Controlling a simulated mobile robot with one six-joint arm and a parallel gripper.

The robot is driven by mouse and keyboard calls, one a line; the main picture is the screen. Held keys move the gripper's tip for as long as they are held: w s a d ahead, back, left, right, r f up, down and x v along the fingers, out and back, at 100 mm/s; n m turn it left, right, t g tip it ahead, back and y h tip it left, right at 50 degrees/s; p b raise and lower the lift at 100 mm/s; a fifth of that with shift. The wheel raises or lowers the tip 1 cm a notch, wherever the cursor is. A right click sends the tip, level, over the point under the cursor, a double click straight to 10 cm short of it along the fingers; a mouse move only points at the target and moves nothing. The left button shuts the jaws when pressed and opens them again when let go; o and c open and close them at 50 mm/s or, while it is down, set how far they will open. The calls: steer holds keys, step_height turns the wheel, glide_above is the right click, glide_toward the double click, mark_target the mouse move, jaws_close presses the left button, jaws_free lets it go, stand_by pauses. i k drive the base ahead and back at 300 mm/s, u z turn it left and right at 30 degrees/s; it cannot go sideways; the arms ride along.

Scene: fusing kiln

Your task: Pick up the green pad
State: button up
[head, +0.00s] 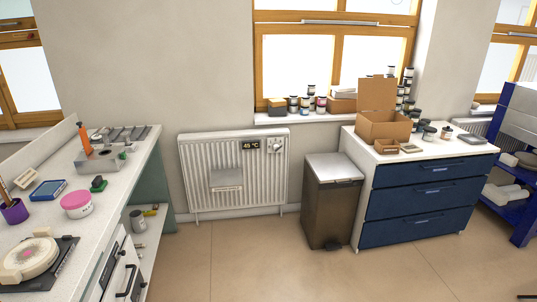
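A small dark green pad-like block (98,185) lies on the white counter (105,222) at the left, just behind a pink-lidded tub. It has a darker raised part on top. It is small in the head view, so I cannot make out its details. A smaller green item (122,155) shows further back beside the sink; I cannot tell what it is. My gripper does not show in this view.
The pink-lidded tub (77,204), a blue-rimmed tray (48,190) and a purple cup of tools (14,211) crowd the counter. A brown bin (331,205) stands beside the blue drawer cabinet (425,195). The tiled floor (255,265) in front is clear.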

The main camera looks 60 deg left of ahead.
mark_target(98, 185)
steer(key=u, duration=2.8)
steer(key=i, duration=3.05)
steer(key=u, duration=0.5)
